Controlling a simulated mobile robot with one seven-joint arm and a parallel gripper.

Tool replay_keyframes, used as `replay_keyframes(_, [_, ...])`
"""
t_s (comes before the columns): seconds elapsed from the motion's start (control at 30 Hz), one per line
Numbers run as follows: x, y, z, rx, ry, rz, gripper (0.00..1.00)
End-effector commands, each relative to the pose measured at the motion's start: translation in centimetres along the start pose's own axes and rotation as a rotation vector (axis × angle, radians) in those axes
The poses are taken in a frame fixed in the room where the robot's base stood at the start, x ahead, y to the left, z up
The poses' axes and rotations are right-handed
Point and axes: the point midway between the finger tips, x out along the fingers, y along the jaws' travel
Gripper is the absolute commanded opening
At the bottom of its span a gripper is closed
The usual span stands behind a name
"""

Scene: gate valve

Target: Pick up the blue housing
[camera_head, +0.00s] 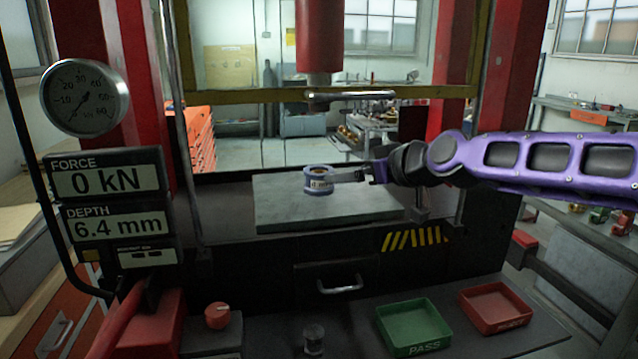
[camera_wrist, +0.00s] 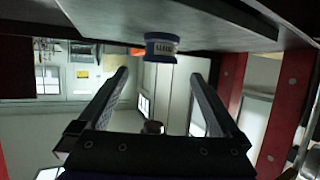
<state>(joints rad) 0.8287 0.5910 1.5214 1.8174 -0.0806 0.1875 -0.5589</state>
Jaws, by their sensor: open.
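The blue housing (camera_head: 318,183) is a short flanged cylinder with a pale printed band. It stands upright on the grey press plate (camera_head: 275,212), below the red ram. In the wrist view, which appears upside down, the housing (camera_wrist: 161,48) lies ahead of the fingertips, between their lines. My gripper (camera_head: 340,175) comes in level from the right, its fingers pointing at the housing. In the wrist view my gripper (camera_wrist: 159,76) is open with nothing between its fingers. In the head view the fingertips are close to the housing's right side; I cannot tell if they touch it.
The red ram (camera_head: 320,38) with a silver crossbar (camera_head: 350,96) hangs above the plate. A green PASS tray (camera_head: 413,327) and a red tray (camera_head: 495,307) sit at the front right. A small dark cylinder (camera_head: 313,339) and a red knob (camera_head: 217,316) are at the front.

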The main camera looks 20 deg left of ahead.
Motion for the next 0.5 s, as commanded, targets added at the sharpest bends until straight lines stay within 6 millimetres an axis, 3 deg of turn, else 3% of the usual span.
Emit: replay_keyframes(0.5, [6.2,-0.1,-0.1,-0.001,0.000,-0.002,1.00])
